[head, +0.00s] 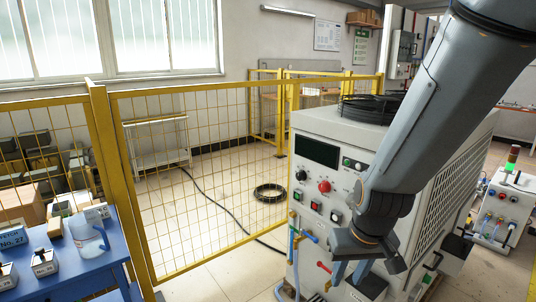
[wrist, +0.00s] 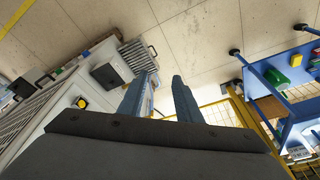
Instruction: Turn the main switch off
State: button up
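The white induction heater cabinet (head: 300,225) stands in the middle right of the head view. Its front has a dark display (head: 317,150), a black knob (head: 301,175), a red knob (head: 324,186) and several small square buttons. I cannot tell which control is the main switch. In the wrist view a yellow and dark round control (wrist: 80,102) sits on a pale cabinet face, left of my fingers. My gripper (head: 350,277) hangs in front of the cabinet's lower front and hides part of it. Its two fingers (wrist: 162,82) are apart with nothing between them.
Hoses with blue and red handles (head: 323,267) are at the cabinet's lower front, close to my gripper. A yellow mesh fence (head: 205,165) stands to the left, with a blue table (head: 75,262) before it. A coil of black cable (head: 372,108) lies on the cabinet's top.

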jog(key=o, duration=0.5)
jog(key=s, duration=0.2)
jog(key=s+d+g, duration=0.1)
jog(key=s, duration=0.1)
jog(key=s+g, duration=0.1)
jog(key=s, duration=0.1)
jog(key=shift+s+d+r+m, duration=0.15)
jog(key=shift+m, duration=0.15)
jog(key=o, duration=0.3)
jog(key=shift+s, duration=0.1)
jog(key=shift+o, duration=1.2)
jog(key=w+m+t+h+b, duration=0.1)
jog(key=w+m+t+b, duration=0.4)
jog(key=w, duration=1.7)
jog(key=w+d+r+m+t+h, duration=0.1)
jog(key=w+d+r+m+h, duration=0.1)
jog(key=d, duration=0.4)
jog(key=w+d+r+m+t+h, duration=0.2)
jog(key=w+d+r+m+h, duration=0.1)
jog(key=w+d+m+h, duration=0.2)
jog(key=w+d+r+m+t+h, duration=0.2)
jog(key=d+h, duration=0.4)
jog(key=d, duration=0.3)
jog(key=shift+w+d+r+m+h, duration=0.15)
jog(key=shift+w+r+m+h, duration=0.3)
jog(key=shift+w+m, duration=0.6)
